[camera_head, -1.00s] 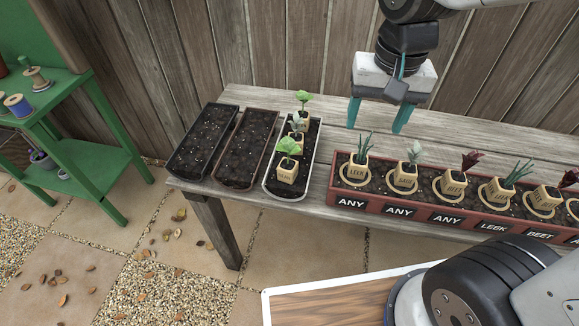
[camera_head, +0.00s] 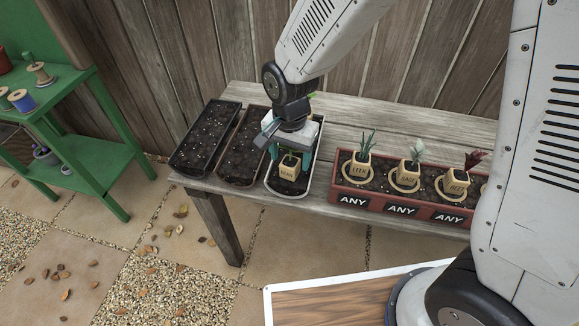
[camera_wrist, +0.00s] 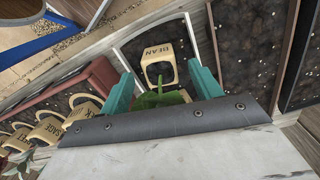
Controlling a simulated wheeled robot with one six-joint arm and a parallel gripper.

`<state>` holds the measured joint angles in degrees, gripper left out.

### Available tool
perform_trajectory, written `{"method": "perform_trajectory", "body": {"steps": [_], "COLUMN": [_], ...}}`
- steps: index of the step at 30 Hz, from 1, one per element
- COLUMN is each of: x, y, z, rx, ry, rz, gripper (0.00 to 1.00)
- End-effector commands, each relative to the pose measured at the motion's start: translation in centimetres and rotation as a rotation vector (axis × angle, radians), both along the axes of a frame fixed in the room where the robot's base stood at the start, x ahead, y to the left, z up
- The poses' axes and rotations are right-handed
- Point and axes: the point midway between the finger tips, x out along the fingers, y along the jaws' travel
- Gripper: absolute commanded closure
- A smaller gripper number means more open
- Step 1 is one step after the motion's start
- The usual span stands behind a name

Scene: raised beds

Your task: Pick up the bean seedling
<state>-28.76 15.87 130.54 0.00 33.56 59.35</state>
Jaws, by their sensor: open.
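The bean seedling is a green-leaved plant in a tan block pot lettered BEAN (camera_head: 288,172), standing at the near end of the white-rimmed tray (camera_head: 270,187). In the wrist view the BEAN pot (camera_wrist: 157,66) and its green leaves lie between the teal fingers. My gripper (camera_head: 290,165) is above this tray, pointing down, with a finger on either side of the seedling. It is open, and I cannot tell if either finger touches the pot. The wrist housing hides part of the leaves, and my arm hides most of the tray's other seedlings.
Two dark soil trays without plants, a black one (camera_head: 204,140) and a brown one (camera_head: 241,150), stand to the left. A red planter (camera_head: 345,190) with labelled seedlings stands to the right. A green shelf (camera_head: 85,150) is at far left.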

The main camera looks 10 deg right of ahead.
Motion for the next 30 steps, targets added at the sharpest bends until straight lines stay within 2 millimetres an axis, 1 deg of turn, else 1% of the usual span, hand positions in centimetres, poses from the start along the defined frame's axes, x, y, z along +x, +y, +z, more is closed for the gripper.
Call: {"method": "perform_trajectory", "body": {"steps": [1,3,6,14,17,18,19,20,30], "x": [0.1,0.1,0.2,0.2,0.2,0.2,0.2,0.2,0.2], "y": [-0.1,-0.1,-0.1,-0.1,-0.1,-0.1,-0.1,-0.1,-0.1], "z": [-1.0,-1.9,-2.8,-3.0,-3.0,-3.0,-3.0,-3.0,-2.9], "rx": [-0.003,-0.002,-0.001,-0.001,-0.001,-0.001,-0.001,-0.001,0.0], "ry": [0.005,0.005,0.002,0.001,0.001,0.001,0.001,0.001,0.0], "rz": [-0.001,0.0,0.001,0.001,0.001,0.001,0.001,0.001,0.0], "gripper": [0.36,0.36,0.36,0.36,0.61,0.73,0.81,0.85,0.85]}}
